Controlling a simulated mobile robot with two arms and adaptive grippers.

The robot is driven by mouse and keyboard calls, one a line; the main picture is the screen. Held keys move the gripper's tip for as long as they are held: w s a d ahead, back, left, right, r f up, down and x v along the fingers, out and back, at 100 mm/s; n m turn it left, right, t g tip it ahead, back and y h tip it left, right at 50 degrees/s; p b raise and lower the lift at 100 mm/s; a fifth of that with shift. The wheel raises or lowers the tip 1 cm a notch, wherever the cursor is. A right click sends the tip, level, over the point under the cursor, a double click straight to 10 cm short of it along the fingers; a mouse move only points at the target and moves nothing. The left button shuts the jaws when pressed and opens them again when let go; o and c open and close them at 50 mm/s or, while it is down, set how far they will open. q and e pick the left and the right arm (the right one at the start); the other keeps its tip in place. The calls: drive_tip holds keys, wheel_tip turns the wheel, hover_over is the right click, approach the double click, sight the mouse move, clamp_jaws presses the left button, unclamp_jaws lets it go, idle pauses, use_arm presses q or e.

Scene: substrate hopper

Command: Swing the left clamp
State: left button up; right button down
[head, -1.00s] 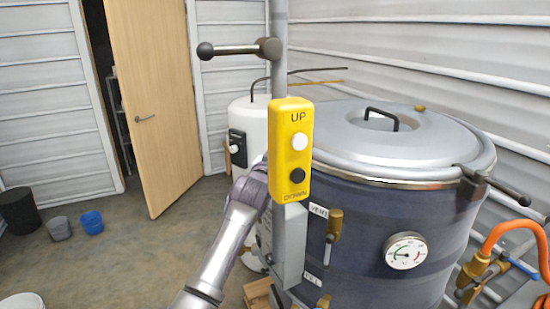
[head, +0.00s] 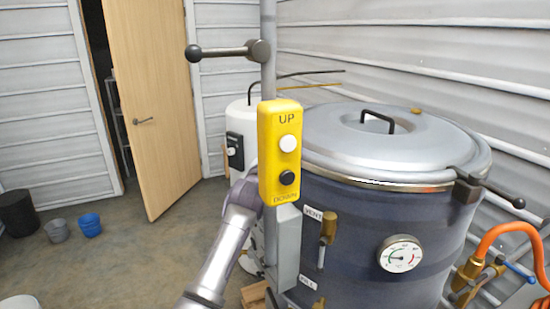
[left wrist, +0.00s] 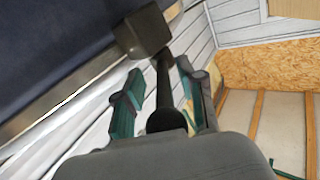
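In the left wrist view, a dark clamp block (left wrist: 143,33) sits by the rim of the blue vessel, with a black handle (left wrist: 163,85) ending in a round knob. My left gripper (left wrist: 160,72) has its two teal-padded fingers apart, one on each side of this handle. I see gaps beside the rod; contact at the knob cannot be told. In the head view, my left arm (head: 222,250) reaches up behind a yellow control box, which hides the gripper and the left clamp. The vessel (head: 350,235) has a closed grey lid (head: 390,140). My right gripper is out of view.
The yellow UP/DOWN box (head: 280,150) hangs on a grey post (head: 269,20) with a black lever (head: 225,52). Another clamp (head: 490,187) is at the lid's right side. A gauge (head: 400,254) and an orange hose (head: 500,235) are on the right. Floor at left is mostly open.

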use_arm(q)
drive_tip(key=shift+a, duration=0.1)
drive_tip(key=shift+s+a, duration=0.15)
drive_tip(key=shift+s, duration=0.3)
drive_tip(key=v, duration=0.6)
drive_tip(key=shift+s, duration=0.25)
